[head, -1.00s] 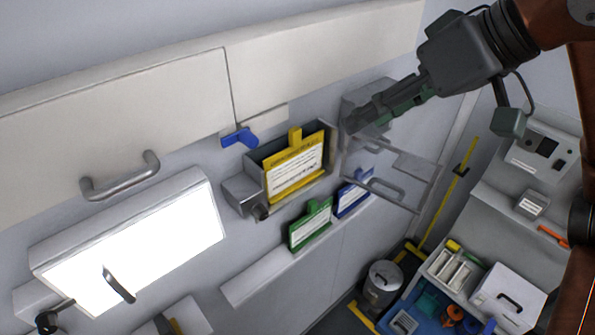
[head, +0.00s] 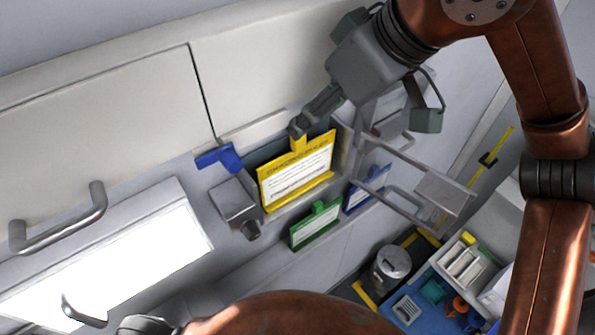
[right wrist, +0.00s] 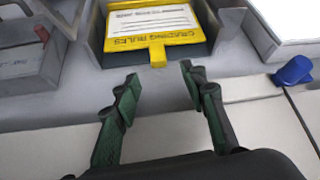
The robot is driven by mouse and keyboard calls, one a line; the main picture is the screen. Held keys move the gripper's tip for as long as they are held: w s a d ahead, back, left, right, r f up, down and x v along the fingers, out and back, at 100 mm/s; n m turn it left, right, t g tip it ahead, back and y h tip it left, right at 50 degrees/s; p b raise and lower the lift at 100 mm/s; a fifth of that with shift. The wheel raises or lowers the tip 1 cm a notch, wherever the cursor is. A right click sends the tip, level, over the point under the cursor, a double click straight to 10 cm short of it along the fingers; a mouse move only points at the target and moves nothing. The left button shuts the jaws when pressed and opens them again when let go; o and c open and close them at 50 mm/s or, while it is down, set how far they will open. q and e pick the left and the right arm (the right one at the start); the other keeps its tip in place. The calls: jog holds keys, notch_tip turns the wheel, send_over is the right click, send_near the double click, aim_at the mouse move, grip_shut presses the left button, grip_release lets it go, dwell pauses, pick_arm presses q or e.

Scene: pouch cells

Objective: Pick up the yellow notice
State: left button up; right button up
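The yellow notice (head: 297,176), a yellow-framed board with a white printed sheet and a yellow tab on top, stands in a grey open box on the wall. It also shows in the right wrist view (right wrist: 154,26), upside down, with its tab towards my fingers. My right gripper (head: 298,128) is at the tab in the head view. In the right wrist view the right gripper (right wrist: 158,72) is open, its two green-black fingers apart and empty. The tab lies just ahead, between the lines of the fingers; contact is not visible. My left gripper is not in view.
A clear door (head: 400,185) with a handle stands open right of the box. A green notice (head: 315,226) and a blue notice (head: 367,188) sit on a ledge below. A blue lever (head: 219,157) is at the upper left, near a grey latch block (head: 236,205).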

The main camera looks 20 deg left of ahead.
jog(key=p+x, duration=0.1)
jog(key=x, duration=0.4)
jog(key=shift+s+d+f+p, duration=0.1)
jog(key=shift+d+p, duration=0.05)
jog(key=shift+p, duration=0.15)
jog(key=shift+d, duration=0.1)
jog(key=c, duration=0.7)
grip_shut()
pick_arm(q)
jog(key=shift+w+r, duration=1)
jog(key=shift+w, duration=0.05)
